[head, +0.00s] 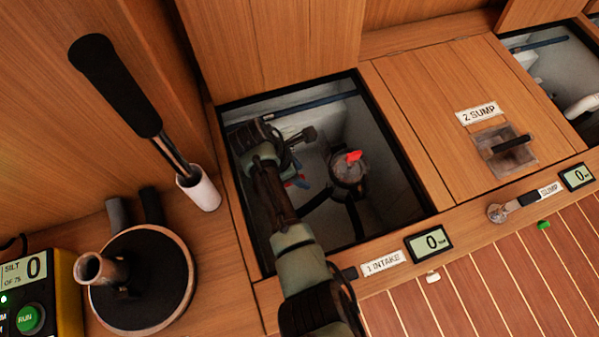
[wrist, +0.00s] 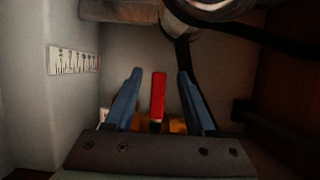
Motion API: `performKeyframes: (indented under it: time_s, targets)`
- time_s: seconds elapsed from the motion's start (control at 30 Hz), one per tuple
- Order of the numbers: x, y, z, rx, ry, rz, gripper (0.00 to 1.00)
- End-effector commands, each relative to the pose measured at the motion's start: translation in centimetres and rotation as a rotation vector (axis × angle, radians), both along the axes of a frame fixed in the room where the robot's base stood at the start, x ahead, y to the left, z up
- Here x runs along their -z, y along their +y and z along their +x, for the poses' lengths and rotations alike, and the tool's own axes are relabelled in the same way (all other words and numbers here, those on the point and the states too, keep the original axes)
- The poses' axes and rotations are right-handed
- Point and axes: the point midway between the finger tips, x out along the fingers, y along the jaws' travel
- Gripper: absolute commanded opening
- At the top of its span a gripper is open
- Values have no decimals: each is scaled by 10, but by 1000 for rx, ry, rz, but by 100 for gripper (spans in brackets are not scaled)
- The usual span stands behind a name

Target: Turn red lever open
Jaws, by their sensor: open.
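The red lever (wrist: 157,95) stands upright in the wrist view, between the two blue fingers of my gripper (wrist: 160,76). The fingers are apart, with a visible gap on each side of the lever. A brassy part shows at the lever's foot, mostly hidden by the gripper body. In the head view my gripper (head: 296,181) is down inside the open intake compartment, with a bit of red showing by its blue fingers. A second red handle (head: 353,156) sits on top of a round strainer-like fitting (head: 347,174) to the right.
Compartment walls and dark hoses (head: 318,201) surround my gripper closely. In the wrist view a scale label (wrist: 73,61) is on the left wall and a pipe fitting crosses the top. A closed sump hatch (head: 430,100) lies right; a pump with a black handle (head: 115,85) stands left.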

Motion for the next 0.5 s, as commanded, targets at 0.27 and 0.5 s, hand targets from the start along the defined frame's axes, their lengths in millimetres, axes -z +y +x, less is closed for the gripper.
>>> performKeyframes:
  time_s: [0.27,0.5]
  targets:
    - [0,0,0,0,0,0,17]
    - [0,0,0,0,1,1,0]
